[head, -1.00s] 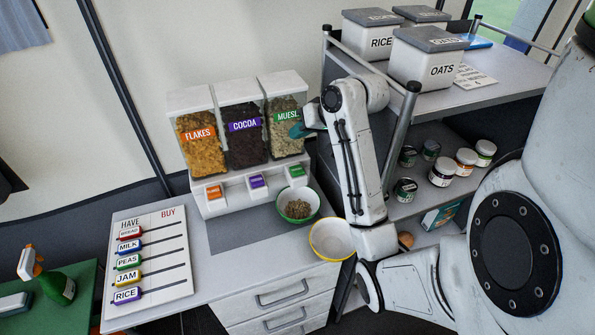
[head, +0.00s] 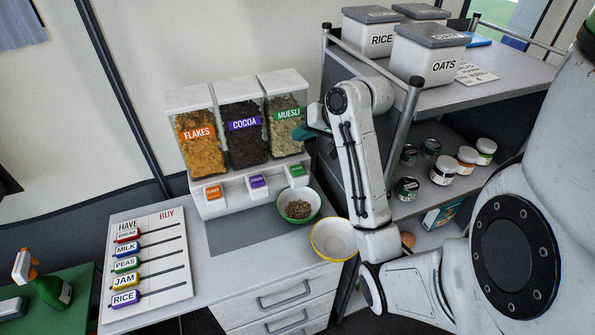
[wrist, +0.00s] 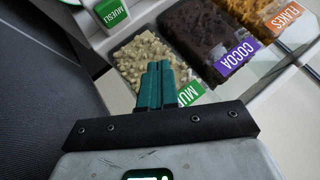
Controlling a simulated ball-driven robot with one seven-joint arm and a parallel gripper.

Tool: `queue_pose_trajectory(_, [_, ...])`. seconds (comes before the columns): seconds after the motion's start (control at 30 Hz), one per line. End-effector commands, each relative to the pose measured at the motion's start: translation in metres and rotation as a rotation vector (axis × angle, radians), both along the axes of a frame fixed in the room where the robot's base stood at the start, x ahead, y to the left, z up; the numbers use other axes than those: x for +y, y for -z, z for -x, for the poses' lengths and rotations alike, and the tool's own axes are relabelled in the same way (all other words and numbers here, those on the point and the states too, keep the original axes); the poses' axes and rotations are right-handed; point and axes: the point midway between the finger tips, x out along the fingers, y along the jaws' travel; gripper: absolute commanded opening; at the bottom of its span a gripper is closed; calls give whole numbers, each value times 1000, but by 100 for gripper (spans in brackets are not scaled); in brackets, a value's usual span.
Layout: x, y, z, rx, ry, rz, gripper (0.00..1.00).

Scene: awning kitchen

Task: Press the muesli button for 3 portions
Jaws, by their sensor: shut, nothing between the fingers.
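The muesli dispenser (head: 287,130) is the right one of three clear bins, with a green label. Its green muesli button (head: 297,170) is on the white base below; it also shows at the top of the wrist view (wrist: 113,13). A white bowl with a green rim (head: 299,206) stands below that button and holds some muesli. My gripper (head: 308,132) is beside the right edge of the muesli bin, above and apart from the button. In the wrist view its teal fingers (wrist: 158,78) are together and empty, in front of the muesli bin. The fingertips are partly hidden in the head view.
The flakes (head: 200,145) and cocoa (head: 244,135) bins stand to the left. An empty yellow-rimmed bowl (head: 333,239) is at the counter's front right. A HAVE/BUY board (head: 160,270) lies left. A shelf rack with jars (head: 444,170) stands close right of my arm.

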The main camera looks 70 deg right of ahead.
Motion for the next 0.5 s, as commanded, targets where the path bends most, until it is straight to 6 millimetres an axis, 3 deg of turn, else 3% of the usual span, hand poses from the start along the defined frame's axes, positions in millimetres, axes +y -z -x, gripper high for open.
queue_pose_trajectory(0.5, [2, 63, -2, 1, -6, -2, 0])
